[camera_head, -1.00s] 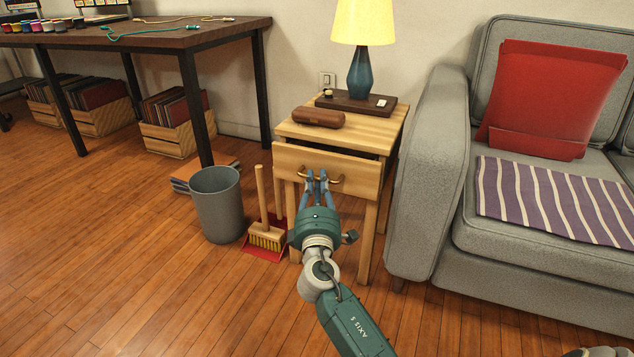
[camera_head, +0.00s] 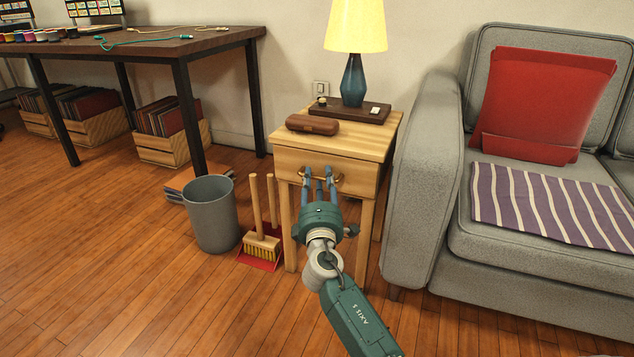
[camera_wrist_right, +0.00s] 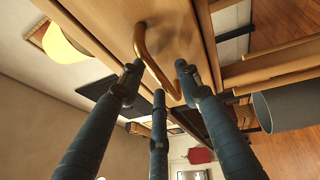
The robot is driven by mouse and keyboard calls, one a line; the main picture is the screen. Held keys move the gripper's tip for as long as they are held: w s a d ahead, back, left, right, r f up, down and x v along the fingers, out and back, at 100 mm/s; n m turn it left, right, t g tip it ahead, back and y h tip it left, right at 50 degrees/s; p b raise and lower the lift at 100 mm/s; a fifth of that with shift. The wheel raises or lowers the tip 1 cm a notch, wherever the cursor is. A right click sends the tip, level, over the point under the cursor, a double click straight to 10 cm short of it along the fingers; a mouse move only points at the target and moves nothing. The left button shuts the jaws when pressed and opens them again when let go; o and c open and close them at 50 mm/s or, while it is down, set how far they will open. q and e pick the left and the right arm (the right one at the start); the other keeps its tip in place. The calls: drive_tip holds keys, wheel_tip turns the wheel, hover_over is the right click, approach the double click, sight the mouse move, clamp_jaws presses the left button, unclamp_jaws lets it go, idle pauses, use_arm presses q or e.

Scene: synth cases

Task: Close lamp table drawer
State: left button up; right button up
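The wooden lamp table (camera_head: 375,145) stands between the bin and the sofa. Its drawer (camera_head: 353,177) looks flush with the table front, with no open gap showing under the top. The brass handle (camera_head: 341,176) is partly behind my fingers; it also shows in the wrist view (camera_wrist_right: 151,62). My right gripper (camera_head: 318,172) is at the drawer front, its fingers spread on both sides of part of the handle. In the wrist view the fingers are apart, and no firm grip on the handle shows. Contact with the drawer front cannot be made out. My left gripper is out of view.
A lamp (camera_head: 354,75) and a brown case (camera_head: 313,124) are on the table top. A grey bin (camera_head: 212,215) and a brush with dustpan (camera_head: 262,248) stand left of the table. The grey sofa (camera_head: 420,200) is close on the right. Floor in front is clear.

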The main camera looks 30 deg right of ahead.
drive_tip(key=v, duration=1.2)
idle(0.4)
